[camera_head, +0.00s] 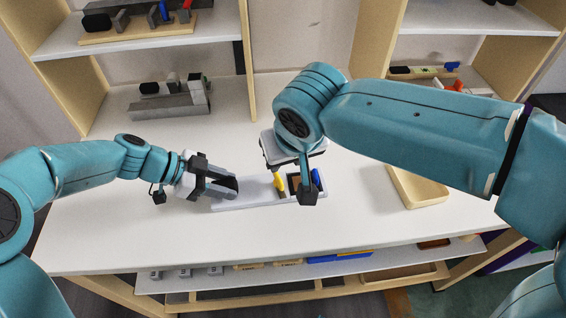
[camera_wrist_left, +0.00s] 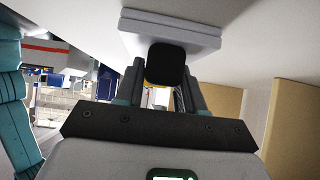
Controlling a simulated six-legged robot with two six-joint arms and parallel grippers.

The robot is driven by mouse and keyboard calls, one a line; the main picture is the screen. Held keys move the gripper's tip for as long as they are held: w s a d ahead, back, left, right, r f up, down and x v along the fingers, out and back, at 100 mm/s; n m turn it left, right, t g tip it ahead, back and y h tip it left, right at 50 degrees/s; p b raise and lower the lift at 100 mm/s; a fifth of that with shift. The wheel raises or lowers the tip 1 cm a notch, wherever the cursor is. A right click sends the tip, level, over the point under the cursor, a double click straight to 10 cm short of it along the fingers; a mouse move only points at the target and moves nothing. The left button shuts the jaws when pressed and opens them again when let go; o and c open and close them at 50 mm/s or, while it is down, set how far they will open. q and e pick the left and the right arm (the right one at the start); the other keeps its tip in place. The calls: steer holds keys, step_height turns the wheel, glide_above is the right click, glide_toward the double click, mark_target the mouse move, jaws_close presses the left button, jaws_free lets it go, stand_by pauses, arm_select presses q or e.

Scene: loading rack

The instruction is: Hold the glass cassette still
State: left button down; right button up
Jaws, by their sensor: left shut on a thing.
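A long pale grey-white holder (camera_head: 245,204) lies on the white table, with a yellow piece (camera_head: 279,182), a brown-faced piece and a blue piece (camera_head: 317,178) along its right half. My left gripper (camera_head: 232,187) is at the holder's left end, shut on a dark block. In the left wrist view this black block (camera_wrist_left: 167,64) sits between the fingers, in front of a white slab (camera_wrist_left: 180,32). I cannot make out a separate glass cassette. My right gripper (camera_head: 290,180) is over the holder's right end; its arm hides part of it, and its jaw opening is unclear.
An empty tan tray (camera_head: 418,188) stands on the right of the table. A grey rack (camera_head: 168,103) stands at the back left. Shelves (camera_head: 130,38) with other sets rise behind. The table's front left is clear.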

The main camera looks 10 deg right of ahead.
stand_by(0.4)
arm_select(q)
steer(key=c, duration=0.6)
jaws_free()
